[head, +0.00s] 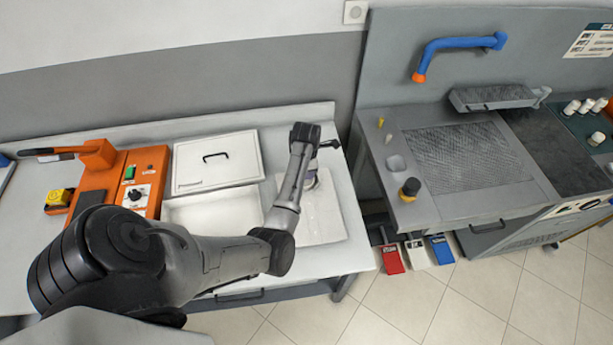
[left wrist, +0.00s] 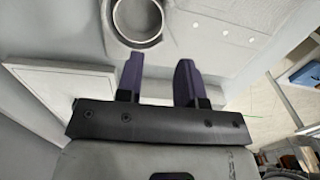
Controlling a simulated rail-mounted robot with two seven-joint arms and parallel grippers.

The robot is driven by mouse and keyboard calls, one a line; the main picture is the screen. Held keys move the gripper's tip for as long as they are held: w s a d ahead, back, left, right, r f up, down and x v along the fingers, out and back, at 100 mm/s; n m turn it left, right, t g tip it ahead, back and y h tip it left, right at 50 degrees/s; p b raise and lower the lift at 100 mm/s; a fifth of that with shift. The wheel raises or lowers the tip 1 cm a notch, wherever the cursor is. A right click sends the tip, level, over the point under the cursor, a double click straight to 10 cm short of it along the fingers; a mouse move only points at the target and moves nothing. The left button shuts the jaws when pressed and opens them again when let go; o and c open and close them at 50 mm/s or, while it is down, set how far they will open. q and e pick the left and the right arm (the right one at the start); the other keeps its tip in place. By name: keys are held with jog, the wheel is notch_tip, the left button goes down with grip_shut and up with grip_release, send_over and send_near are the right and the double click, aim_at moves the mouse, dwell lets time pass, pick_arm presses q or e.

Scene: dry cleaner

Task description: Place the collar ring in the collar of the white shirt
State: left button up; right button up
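The white shirt (head: 322,222) lies folded on the right end of the white worktable. In the left wrist view its front (left wrist: 215,30) shows a row of buttons, with a round collar opening (left wrist: 140,12) at the top edge. A pale circular band lines that opening; I cannot tell whether it is the collar ring or the collar itself. No separate collar ring shows. My left gripper (left wrist: 158,78) is open, its two dark purple fingers apart with nothing between them, close to the collar. In the head view my own arm partly covers the collar area. My right gripper is out of view.
Left of the shirt are a white tray (head: 181,213), a white lidded box (head: 195,165) and an orange machine (head: 142,168). A grey workstation (head: 415,215) stands to the right across a gap, with red, white and blue pedals (head: 416,252) on the floor.

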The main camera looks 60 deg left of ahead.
pick_arm(q)
jog(key=s+d+r+m+t, duration=0.1)
jog(key=s+d+m, duration=1)
jog(key=d+m, duration=0.3)
jog(key=s+d+r+m+t, duration=0.2)
jog(key=s+d+m, duration=0.9)
jog(key=d+m, duration=0.4)
jog(key=m, duration=0.5)
jog(key=shift+s+d+r+t, duration=0.15)
jog(key=shift+r+t, duration=0.05)
jog(key=shift+t, duration=0.1)
jog(key=shift+s, duration=0.15)
